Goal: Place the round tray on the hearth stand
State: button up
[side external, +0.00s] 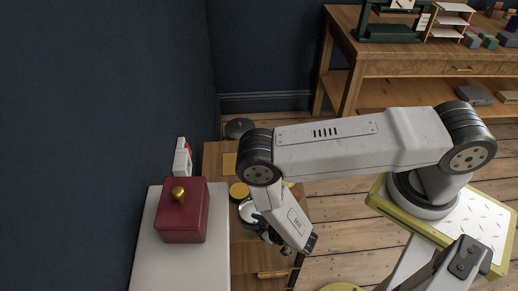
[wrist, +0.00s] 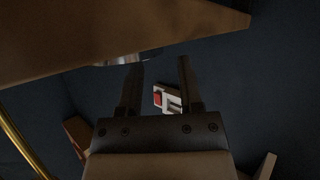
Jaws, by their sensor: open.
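My gripper (wrist: 160,72) is open in the wrist view, with two dark fingers apart and nothing held between them. In the side view my gripper (side external: 272,240) is low beside the wooden cabinet, partly hidden by my forearm. A shiny silver round thing (side external: 247,212) sits on the cabinet close to my gripper; it may be the round tray, but I cannot tell. A silver edge (wrist: 122,60) shows near the left fingertip in the wrist view. A dark round thing (side external: 238,128) lies near the wall. I cannot tell which thing is the hearth stand.
A red box with a gold knob (side external: 183,212) stands on a white surface (side external: 150,262) beside the wooden cabinet (side external: 250,262). A gold disc (side external: 239,190) lies on the cabinet. A white and red object (side external: 183,157) stands behind the box. A wooden workbench (side external: 420,65) is at the back right.

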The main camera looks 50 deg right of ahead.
jog(key=a+v, duration=0.1)
jog(key=v, duration=0.8)
jog(key=shift+d, duration=0.5)
jog(key=shift+s+r, duration=0.15)
jog(key=shift+s, duration=0.05)
jog(key=w+a+r+m+g, duration=0.1)
jog(key=w+r+m+g, duration=0.4)
jog(key=w+r, duration=0.7)
jog(key=s+d+r+n+g, duration=0.1)
jog(key=s+d+r+g, duration=0.1)
jog(key=d+r, duration=0.4)
jog(key=s+d+r+n+g+h, duration=0.1)
jog(key=s+d+r+g, duration=0.2)
jog(key=d+r, duration=0.4)
jog(key=v, duration=0.5)
jog(key=shift+s+d, duration=0.2)
jog(key=shift+s, duration=0.05)
